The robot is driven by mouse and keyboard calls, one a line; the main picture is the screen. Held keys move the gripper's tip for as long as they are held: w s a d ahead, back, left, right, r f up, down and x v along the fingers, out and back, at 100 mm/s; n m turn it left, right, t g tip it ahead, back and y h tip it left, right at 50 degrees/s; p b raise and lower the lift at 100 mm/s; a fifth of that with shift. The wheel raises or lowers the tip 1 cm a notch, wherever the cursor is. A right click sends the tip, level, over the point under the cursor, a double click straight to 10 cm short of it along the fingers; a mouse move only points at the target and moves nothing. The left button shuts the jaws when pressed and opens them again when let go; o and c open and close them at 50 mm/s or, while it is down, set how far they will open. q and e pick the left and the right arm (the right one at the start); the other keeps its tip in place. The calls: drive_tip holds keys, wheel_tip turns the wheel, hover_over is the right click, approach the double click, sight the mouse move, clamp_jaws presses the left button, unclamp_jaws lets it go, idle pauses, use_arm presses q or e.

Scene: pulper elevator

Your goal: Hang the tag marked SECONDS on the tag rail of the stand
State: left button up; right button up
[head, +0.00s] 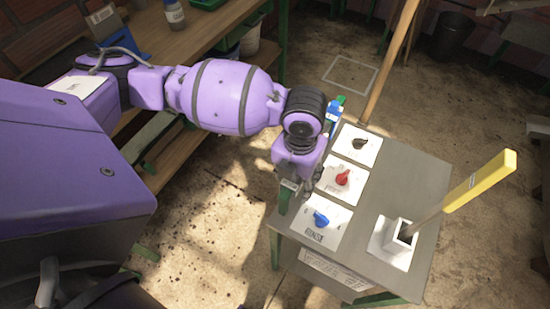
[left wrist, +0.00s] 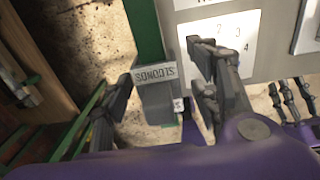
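The SECONDS tag (left wrist: 155,76) shows in the left wrist view as a grey piece with a white label, its lettering upside down. It lies against a green strip (left wrist: 145,30) beside the stand's top. My left gripper (left wrist: 162,92) has its fingers apart, one on each side of the tag, with a gap visible at least on the right. In the head view my left gripper (head: 290,190) is at the left edge of the grey stand (head: 405,180) and mostly hides the tag. I cannot tell how the tag is held or supported.
The stand carries a blue knob (head: 321,220), a red knob (head: 342,179), a dark knob (head: 359,143) and a yellow-handled lever (head: 480,180). A blue piece (head: 333,114) is beyond my gripper. A wooden pole (head: 390,60) rises behind. A wooden bench (head: 200,35) stands at upper left.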

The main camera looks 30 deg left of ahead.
use_arm(q)
drive_tip(key=shift+w+r, duration=0.1)
drive_tip(key=shift+r, duration=0.05)
wheel_tip(320, 180, up, 12)
drive_tip(key=shift+f, duration=0.1)
idle(0.4)
